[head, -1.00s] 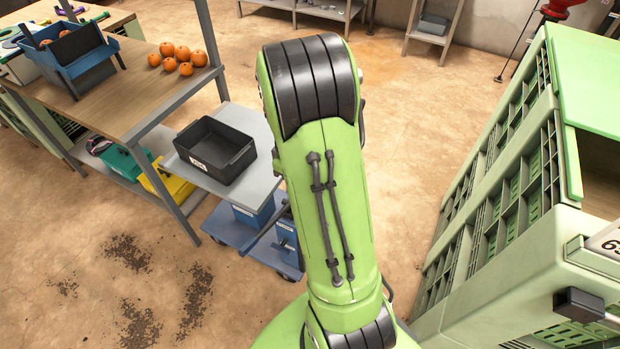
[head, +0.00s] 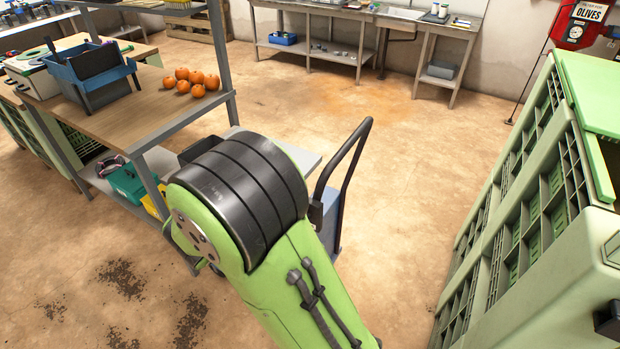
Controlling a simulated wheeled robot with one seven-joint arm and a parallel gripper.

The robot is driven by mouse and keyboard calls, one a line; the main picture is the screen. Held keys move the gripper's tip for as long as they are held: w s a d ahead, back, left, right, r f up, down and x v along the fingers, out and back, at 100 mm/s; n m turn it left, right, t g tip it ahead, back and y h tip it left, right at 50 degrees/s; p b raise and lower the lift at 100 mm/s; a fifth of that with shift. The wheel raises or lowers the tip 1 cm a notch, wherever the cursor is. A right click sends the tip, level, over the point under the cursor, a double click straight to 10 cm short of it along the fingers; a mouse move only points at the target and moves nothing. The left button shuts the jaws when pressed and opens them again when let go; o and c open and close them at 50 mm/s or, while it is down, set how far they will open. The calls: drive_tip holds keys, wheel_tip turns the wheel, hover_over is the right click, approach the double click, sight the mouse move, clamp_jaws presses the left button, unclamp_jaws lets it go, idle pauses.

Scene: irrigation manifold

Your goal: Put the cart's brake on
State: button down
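The cart stands just beyond my green arm, beside the wooden-topped bench. Its black push handle (head: 345,160) rises at its right side. Part of its grey top (head: 301,157) shows behind my arm, with a dark bin (head: 196,150) on it. A strip of blue (head: 335,215) shows below the handle. My gripper is not in view; only the arm's links show.
The bench (head: 130,122) at left holds a blue tote (head: 82,78) and several oranges (head: 190,82). Tall green crates (head: 535,200) stand at right. Open floor (head: 400,180) lies between cart and crates. A grey table (head: 370,20) stands at the back wall.

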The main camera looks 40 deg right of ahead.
drive_tip(key=shift+s+a+f, duration=0.2)
drive_tip(key=shift+a+f, duration=0.1)
drive_tip(key=shift+f, duration=0.25)
drive_tip(key=shift+s+a+f, duration=0.1)
drive_tip(key=shift+f, duration=0.05)
drive_tip(key=r+p, duration=0.1)
drive_tip(key=r, duration=0.1)
drive_tip(key=r+p, duration=0.1)
drive_tip(key=p, duration=0.1)
drive_tip(key=r+p, duration=0.1)
drive_tip(key=r, duration=0.1)
drive_tip(key=shift+w+d+r, duration=0.25)
drive_tip(key=shift+d+r, duration=0.05)
drive_tip(key=shift+d, duration=0.05)
drive_tip(key=s+a+r+p, duration=0.1)
drive_tip(key=s+a+r, duration=0.1)
drive_tip(key=a+r, duration=0.2)
drive_tip(key=a, duration=0.3)
drive_tip(key=shift+s+r+p, duration=0.25)
drive_tip(key=shift+r+p, duration=0.1)
drive_tip(key=shift+r, duration=0.05)
drive_tip(key=s+a+r+m+t+y, duration=0.1)
drive_tip(key=s+r+y, duration=0.3)
drive_tip(key=s, duration=0.4)
drive_tip(key=s+a+r+m+t+y, duration=0.1)
drive_tip(key=s+r+m+y, duration=0.2)
drive_tip(key=s+r, duration=0.2)
drive_tip(key=s, duration=0.2)
drive_tip(key=shift+s+a+r+t+y+p, duration=0.35)
drive_tip(key=shift+a+r+t+y+p, duration=0.05)
